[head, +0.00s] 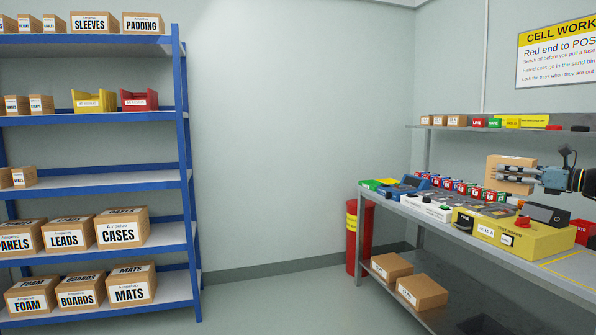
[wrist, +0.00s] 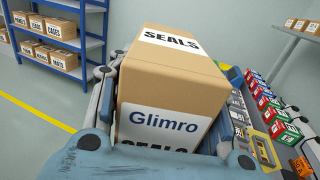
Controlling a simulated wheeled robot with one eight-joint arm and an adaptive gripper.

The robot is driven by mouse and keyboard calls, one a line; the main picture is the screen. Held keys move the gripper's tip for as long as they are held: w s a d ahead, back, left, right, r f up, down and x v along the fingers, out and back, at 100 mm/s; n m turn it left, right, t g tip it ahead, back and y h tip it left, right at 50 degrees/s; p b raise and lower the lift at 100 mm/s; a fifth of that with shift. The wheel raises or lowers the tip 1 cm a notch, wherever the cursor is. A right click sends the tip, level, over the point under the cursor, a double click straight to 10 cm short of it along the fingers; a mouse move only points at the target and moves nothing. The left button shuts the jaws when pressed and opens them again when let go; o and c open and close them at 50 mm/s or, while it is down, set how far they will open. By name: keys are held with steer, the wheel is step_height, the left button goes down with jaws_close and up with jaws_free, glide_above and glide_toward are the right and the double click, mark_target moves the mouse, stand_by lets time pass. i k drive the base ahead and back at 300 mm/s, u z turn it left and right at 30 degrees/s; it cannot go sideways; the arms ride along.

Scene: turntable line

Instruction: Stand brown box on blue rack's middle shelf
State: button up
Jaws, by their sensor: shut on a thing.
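My gripper (head: 506,173) is shut on a brown box (head: 512,188) above the right-hand workbench. In the wrist view the brown box (wrist: 185,75) sits between my gripper's fingers (wrist: 170,115), with white labels reading SEALS and Glimro. The blue rack (head: 184,130) stands at the far left in the head view, well away from my gripper. Its middle shelf (head: 110,182) holds a few small brown boxes (head: 22,177) at the left end; the rest of the visible shelf is bare. Part of the rack (wrist: 93,30) also shows in the wrist view's upper left.
The workbench (head: 470,232) carries a yellow tester (head: 520,238), batteries and trays. A wall shelf (head: 440,127) with small boxes is behind my gripper. A red bin (head: 362,235) stands beside the bench. The floor between rack and bench looks clear.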

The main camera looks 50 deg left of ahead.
mark_target(89, 187)
steer(key=u, duration=0.5)
steer(key=i, duration=0.1)
steer(key=u, duration=2.35)
steer(key=i, duration=3.8)
steer(key=z, duration=0.05)
